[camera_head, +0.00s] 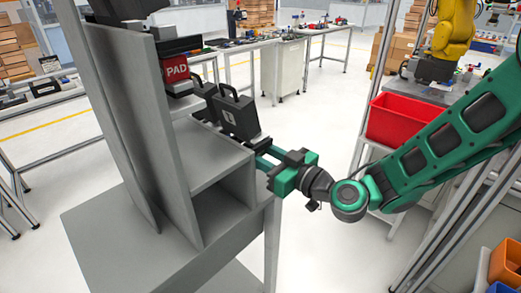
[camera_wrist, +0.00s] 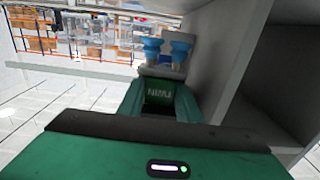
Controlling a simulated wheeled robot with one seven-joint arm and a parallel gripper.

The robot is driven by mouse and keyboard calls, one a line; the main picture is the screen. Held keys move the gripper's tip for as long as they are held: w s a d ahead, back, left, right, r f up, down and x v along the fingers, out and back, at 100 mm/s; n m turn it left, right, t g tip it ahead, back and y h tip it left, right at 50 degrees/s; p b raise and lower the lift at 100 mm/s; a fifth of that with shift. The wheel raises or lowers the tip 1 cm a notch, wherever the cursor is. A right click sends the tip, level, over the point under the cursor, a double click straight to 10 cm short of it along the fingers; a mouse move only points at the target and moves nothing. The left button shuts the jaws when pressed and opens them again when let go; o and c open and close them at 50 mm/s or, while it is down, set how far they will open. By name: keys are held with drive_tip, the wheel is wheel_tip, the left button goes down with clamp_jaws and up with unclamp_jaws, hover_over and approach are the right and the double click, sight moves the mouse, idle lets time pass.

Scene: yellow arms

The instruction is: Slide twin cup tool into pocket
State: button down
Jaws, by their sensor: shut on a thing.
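The twin cup tool shows in the wrist view as two blue cups (camera_wrist: 179,55) on a grey mount, at the far end of my gripper (camera_wrist: 160,98). My gripper is shut on it. In the head view my green gripper (camera_head: 264,152) reaches left to the right edge of the grey rack (camera_head: 245,180), and I cannot make out the cups there. The rack has an open lower pocket (camera_head: 225,205) under a shelf. In the wrist view the rack wall (camera_wrist: 218,50) stands close to the right of the cups. I cannot tell whether the tool touches it.
Black handled cases (camera_head: 238,118) and a red PAD block (camera_head: 176,72) sit on the rack above my gripper. A red bin (camera_head: 400,122) stands to the right, with a yellow robot arm (camera_head: 452,30) behind it. The floor right of the rack is clear.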

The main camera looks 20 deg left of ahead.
drive_tip(key=shift+s+a, duration=0.25)
drive_tip(key=shift+s, duration=0.35)
drive_tip(key=shift+f, duration=0.35)
idle(0.9)
drive_tip(key=c, duration=1.2)
unclamp_jaws()
drive_tip(key=shift+s, duration=0.1)
drive_tip(key=shift+s+f, duration=0.1)
